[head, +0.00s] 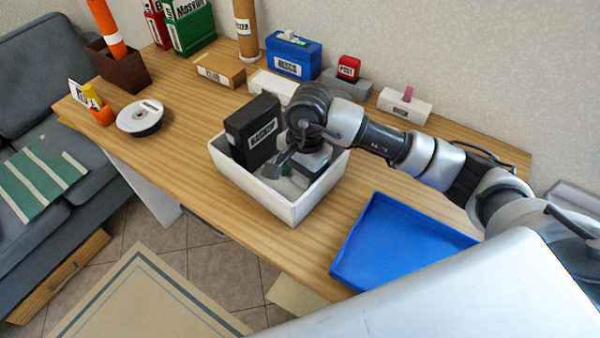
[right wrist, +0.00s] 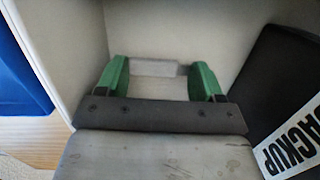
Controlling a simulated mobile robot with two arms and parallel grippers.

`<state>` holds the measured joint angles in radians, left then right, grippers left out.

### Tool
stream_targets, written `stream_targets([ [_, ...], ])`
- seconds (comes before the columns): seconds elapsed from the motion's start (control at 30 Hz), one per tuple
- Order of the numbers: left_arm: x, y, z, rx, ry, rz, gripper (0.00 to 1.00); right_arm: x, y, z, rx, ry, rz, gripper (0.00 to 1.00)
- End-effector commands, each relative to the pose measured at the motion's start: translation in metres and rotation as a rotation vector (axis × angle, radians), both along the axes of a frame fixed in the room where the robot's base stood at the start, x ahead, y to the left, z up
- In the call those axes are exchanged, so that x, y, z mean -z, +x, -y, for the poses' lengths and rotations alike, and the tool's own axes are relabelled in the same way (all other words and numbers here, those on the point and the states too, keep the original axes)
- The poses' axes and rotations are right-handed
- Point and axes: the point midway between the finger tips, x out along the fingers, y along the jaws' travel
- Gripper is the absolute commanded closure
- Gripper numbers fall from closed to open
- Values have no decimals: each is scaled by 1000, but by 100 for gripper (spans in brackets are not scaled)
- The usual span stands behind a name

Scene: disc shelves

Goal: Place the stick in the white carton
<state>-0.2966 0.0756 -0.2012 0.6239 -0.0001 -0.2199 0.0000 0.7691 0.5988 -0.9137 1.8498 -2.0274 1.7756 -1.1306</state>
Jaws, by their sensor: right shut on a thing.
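The white carton (head: 293,211) stands open on the wooden desk. A black box file (head: 252,133) stands in its left part, and its label reads BACKUP in the right wrist view (right wrist: 291,140). My right gripper (head: 296,174) reaches down inside the carton, right of the black box. In the right wrist view its green fingertips (right wrist: 159,72) are shut on a small light grey piece, which looks like the stick (right wrist: 155,68). The carton's pale inner walls (right wrist: 180,28) surround it. The stick is hidden in the head view. My left gripper is out of view.
A blue tray (head: 400,245) lies right of the carton, near the desk's front edge. A disc spindle (head: 140,117) stands at the left. A blue box (head: 294,58), a red stamp (head: 348,67) and a white block (head: 404,105) line the back. Desk left of the carton is clear.

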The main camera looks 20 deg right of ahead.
Motion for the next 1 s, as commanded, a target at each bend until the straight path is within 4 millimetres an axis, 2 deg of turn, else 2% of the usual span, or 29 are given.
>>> stream_targets([
  [0.03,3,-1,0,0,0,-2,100,2,0,0,0,0,0,31],
  [0.1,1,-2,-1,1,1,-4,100,1,0,0,0,0,0,22],
  [0.47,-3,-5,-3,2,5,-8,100,-6,1,0,0,0,2,22],
  [0.57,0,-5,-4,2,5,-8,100,-21,3,3,0,0,5,22],
  [0.8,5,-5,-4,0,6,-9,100,-74,7,9,1,0,7,22],
  [1.0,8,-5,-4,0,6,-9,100,-107,9,14,1,0,3,22],
])
